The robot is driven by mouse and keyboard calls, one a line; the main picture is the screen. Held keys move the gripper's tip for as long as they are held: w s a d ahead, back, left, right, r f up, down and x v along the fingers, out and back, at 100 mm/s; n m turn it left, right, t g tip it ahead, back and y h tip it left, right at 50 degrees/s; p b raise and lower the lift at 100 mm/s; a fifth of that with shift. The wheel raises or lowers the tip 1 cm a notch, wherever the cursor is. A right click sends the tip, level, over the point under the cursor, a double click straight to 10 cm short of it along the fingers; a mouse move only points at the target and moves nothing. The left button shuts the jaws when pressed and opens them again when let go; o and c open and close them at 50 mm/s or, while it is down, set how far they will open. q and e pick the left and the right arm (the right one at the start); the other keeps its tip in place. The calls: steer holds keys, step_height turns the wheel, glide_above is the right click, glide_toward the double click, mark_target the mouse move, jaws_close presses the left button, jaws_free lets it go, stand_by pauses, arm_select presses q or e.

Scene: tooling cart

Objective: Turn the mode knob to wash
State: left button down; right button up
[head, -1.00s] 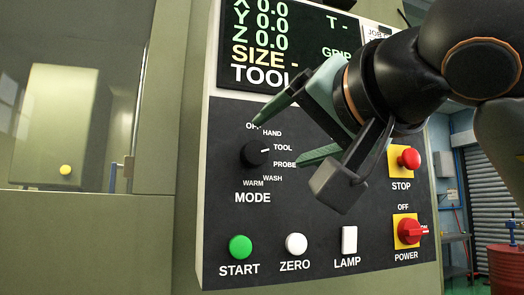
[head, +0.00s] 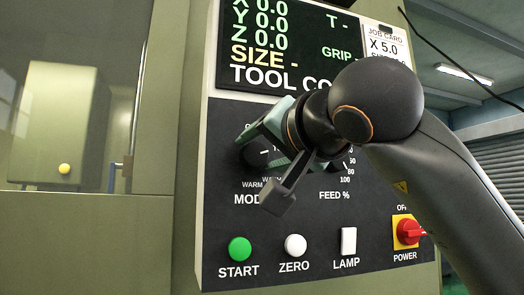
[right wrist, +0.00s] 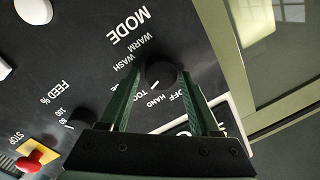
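The black mode knob (head: 254,156) is on the dark control panel, partly hidden by my right gripper (head: 265,150). Its white mark points right, toward TOOL as far as I can tell. In the right wrist view the knob (right wrist: 160,75) lies between the two green fingertips of the gripper (right wrist: 160,80). The fingers are open, one on each side of the knob, with a gap that seems visible. Whether a finger touches it I cannot tell. The WASH label shows in the wrist view and is partly covered in the head view. My left gripper is not in view.
The green START button (head: 240,249), white ZERO button (head: 295,245) and LAMP switch (head: 348,241) sit below. The red POWER switch (head: 408,231) is lower right. The feed knob (right wrist: 82,118) and red STOP button (right wrist: 33,161) show in the wrist view.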

jaws_close()
stand_by(0.5)
steer(key=m, duration=0.2)
steer(key=m+b, duration=0.1)
steer(key=m, duration=0.3)
steer(key=shift+f+b, duration=0.25)
steer(key=shift+b, duration=0.15)
steer(key=m+t+b, duration=0.1)
steer(key=m, duration=0.3)
steer(key=shift+m+b, duration=0.3)
steer(key=shift+b, duration=0.1)
steer(key=m+b, duration=0.1)
steer(key=m, duration=0.2)
steer(key=shift+f+h, duration=0.1)
steer(key=shift+h, duration=0.2)
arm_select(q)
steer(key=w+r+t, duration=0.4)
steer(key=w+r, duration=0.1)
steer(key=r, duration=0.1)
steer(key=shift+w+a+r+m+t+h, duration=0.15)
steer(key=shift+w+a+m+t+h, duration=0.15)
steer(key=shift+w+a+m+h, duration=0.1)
arm_select(e)
steer(key=shift+m, duration=0.7)
